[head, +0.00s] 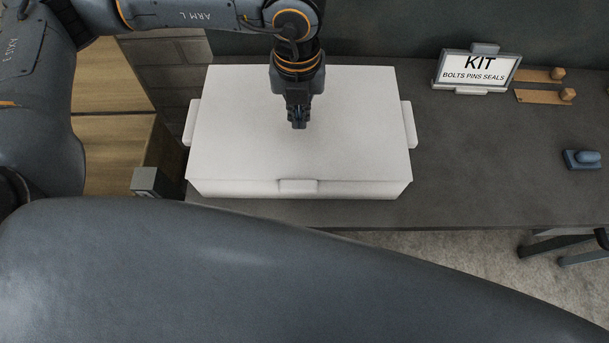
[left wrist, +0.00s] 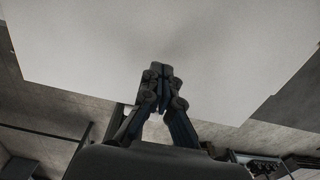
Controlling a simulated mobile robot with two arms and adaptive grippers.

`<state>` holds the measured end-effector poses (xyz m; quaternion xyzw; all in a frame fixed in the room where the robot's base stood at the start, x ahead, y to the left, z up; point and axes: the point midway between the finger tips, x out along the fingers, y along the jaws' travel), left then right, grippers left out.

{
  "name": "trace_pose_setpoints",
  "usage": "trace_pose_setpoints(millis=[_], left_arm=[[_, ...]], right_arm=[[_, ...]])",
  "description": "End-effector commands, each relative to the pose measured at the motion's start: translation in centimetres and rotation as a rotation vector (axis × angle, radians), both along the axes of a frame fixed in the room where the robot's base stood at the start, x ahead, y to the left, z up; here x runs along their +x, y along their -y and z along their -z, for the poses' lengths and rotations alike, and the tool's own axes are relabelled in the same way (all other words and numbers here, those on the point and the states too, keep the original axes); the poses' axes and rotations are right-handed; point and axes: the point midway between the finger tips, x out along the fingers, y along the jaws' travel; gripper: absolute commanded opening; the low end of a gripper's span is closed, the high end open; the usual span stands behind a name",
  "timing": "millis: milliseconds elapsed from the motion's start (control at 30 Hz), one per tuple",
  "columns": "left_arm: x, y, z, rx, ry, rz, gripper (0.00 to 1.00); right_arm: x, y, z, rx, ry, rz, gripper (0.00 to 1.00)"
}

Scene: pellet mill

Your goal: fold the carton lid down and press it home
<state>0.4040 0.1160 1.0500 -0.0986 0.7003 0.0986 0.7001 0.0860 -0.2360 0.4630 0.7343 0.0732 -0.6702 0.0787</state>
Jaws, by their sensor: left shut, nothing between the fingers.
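The white carton (head: 240,150) stands on the dark grey bench, and its lid (head: 350,120) lies flat over the top. A small tab (head: 298,186) shows at the middle of the front edge, and side flaps stick out left (head: 191,122) and right (head: 409,125). My left gripper (head: 298,124) points down over the middle of the lid, shut and empty. Whether its fingertips touch the lid I cannot tell. In the left wrist view the shut fingers (left wrist: 160,75) show against the white lid (left wrist: 230,50). My right gripper is not in view.
A kit sign (head: 477,69) stands at the back right of the bench (head: 480,160), near two wooden pieces (head: 543,96). A blue object (head: 583,158) lies at the far right. The bench right of the carton is mostly clear.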

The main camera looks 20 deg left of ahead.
Motion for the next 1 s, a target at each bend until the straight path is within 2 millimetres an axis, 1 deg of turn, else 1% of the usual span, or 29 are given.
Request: trace_pose_setpoints(millis=[467,1000], left_arm=[[0.0,0.0,-0.2,0.000,0.000,0.000,0.00],[0.0,0.0,-4.5,0.000,0.002,0.000,0.00]], right_arm=[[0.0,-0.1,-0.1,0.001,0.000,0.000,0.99],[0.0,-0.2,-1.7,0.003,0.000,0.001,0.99]])
